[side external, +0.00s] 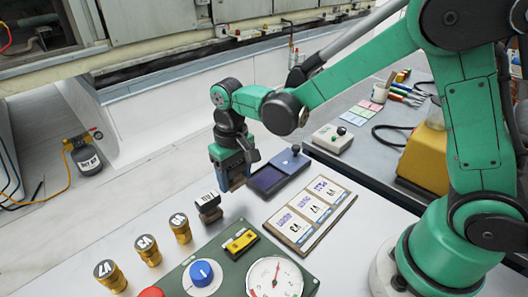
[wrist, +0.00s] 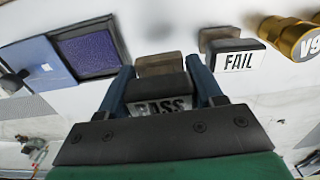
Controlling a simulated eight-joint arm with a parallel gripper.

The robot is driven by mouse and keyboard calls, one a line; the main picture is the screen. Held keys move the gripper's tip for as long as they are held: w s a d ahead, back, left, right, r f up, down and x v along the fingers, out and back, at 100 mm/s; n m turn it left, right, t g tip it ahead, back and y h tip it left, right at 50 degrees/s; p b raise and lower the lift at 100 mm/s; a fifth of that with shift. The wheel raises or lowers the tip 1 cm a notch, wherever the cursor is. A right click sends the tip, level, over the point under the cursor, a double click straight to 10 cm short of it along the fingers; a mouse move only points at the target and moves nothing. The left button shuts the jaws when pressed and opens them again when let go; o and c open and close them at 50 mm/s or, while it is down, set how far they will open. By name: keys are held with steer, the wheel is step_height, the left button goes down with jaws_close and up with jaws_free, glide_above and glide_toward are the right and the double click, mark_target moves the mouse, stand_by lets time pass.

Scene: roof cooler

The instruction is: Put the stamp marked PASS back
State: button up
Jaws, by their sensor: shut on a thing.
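The PASS stamp (wrist: 160,98) has a dark handle with a white label and a wooden block (wrist: 158,65). My gripper (wrist: 160,72) is shut on it, one finger on each side. In the side view my gripper (side external: 232,172) points down, left of the ink pad (side external: 268,179), with the stamp's block (side external: 237,184) partly hidden under the fingers. I cannot tell whether the block touches the white surface. The FAIL stamp (wrist: 239,58) stands just right of the gripper in the wrist view, and nearer the camera in the side view (side external: 208,205).
The ink pad is open, with a blue lid (side external: 290,159). A board with several marked cards (side external: 310,211) lies right of it. Several brass cylinders (side external: 146,250) stand at front left. A green panel (side external: 238,268) with a gauge and knob is in front. Bare white surface lies behind the gripper.

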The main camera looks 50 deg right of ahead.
mark_target(236, 180)
steer(key=shift+f, duration=1.85)
steer(key=shift+f, duration=0.1)
steer(key=o, duration=1)
step_height(236, 180, up, 12)
steer(key=shift+r, duration=0.1)
steer(key=s+d+r+t, duration=0.1)
steer(key=s+d+t, duration=0.5)
steer(key=s+t, duration=0.1)
steer(key=shift+s+d, duration=0.4)
steer(key=shift+s, duration=0.3)
